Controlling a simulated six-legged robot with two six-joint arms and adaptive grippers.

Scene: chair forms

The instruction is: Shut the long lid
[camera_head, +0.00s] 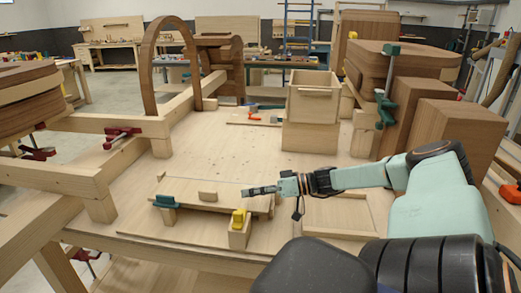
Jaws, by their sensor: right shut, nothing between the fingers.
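The long lid seems to be the long, low pale wooden board (180,190) at the front of the bench, with a small wooden block-like handle (207,195) on top. I cannot tell whether it is raised or flat. My right gripper (250,191) reaches in from the right, its dark fingers shut and empty, pointing left. The fingertips are over or close to the board's right end; contact is unclear. My left gripper is not in view.
A green clamp-like piece (167,201) and a yellow one (238,218) stand at the board's front edge. A shallow framed tray (338,228) lies to the right. A wooden drawer box (311,135) stands behind. The bench middle (215,145) is mostly clear.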

